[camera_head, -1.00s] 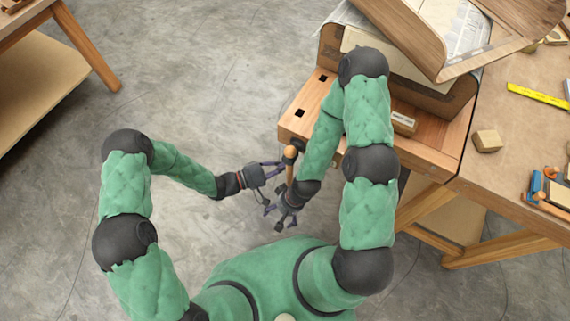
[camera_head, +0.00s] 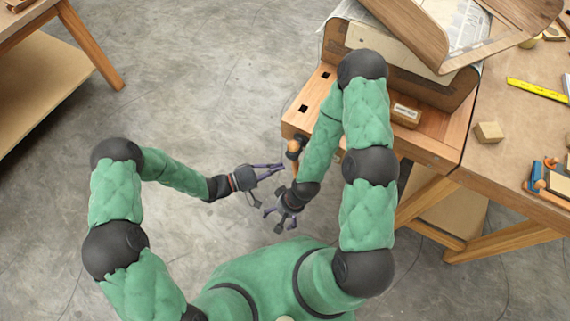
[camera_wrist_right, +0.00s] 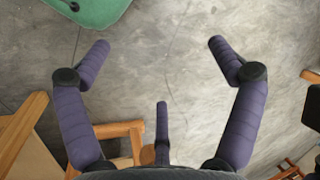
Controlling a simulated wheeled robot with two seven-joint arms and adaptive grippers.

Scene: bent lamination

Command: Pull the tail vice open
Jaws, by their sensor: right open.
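The tail vice (camera_head: 297,118) is at the near left end of the wooden bench, with a dark screw end and a wooden handle (camera_head: 294,149) below its edge. My left gripper (camera_head: 284,168) points right, its fingertips just below and left of the handle; whether they touch anything is unclear, and its opening is hard to judge. My right gripper (camera_head: 279,220) is open and empty, hanging over the floor below the handle. In the right wrist view its fingers (camera_wrist_right: 158,44) are spread wide with only floor between them. My right forearm hides part of the bench front.
On the bench stand a curved form (camera_head: 455,92) with bent wood and a small labelled block (camera_head: 405,114). The floor left of the bench is clear.

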